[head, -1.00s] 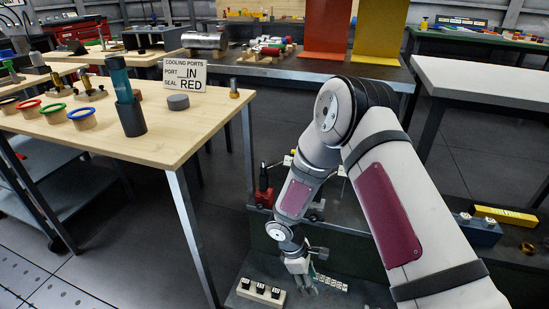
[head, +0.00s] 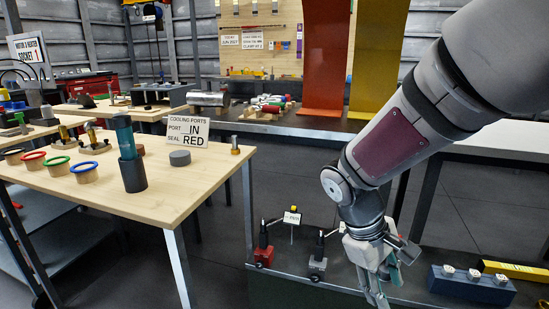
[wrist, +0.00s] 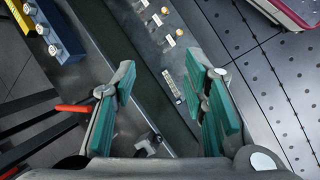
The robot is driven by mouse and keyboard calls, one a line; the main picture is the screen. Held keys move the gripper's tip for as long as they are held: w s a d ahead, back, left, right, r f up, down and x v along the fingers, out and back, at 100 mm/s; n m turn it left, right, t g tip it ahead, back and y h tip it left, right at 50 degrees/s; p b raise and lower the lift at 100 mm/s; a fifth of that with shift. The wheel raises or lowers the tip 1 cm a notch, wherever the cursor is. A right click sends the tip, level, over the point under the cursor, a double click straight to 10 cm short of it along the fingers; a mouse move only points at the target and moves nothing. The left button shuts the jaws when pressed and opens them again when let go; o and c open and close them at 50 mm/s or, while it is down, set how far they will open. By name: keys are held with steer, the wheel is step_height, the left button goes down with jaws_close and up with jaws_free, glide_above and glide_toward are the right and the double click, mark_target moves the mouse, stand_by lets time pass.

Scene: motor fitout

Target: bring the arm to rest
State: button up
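My gripper (head: 384,272) hangs fingers down at the lower right of the head view, above the low dark bench. In the wrist view my gripper (wrist: 165,105) shows two green-padded fingers spread wide apart with nothing between them. My arm reaches down from the upper right corner of the head view.
A blue block (head: 470,285), a yellow bar (head: 515,272) and a red fixture (head: 263,250) stand near my gripper.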

steer(key=s+a+r+m+t+y, duration=0.15)
steer(key=s+r+m, duration=0.3)
steer(key=s, duration=0.75)
steer(key=s+r+m+y, duration=0.3)
steer(key=s+r, duration=0.2)
steer(key=s, duration=0.7)
step_height(320, 180, up, 30)
steer(key=t+p, duration=0.3)
steer(key=p, duration=2.5)
steer(key=shift+d+n, duration=0.15)
steer(key=shift+n, duration=0.2)
steer(key=shift+t, duration=0.25)
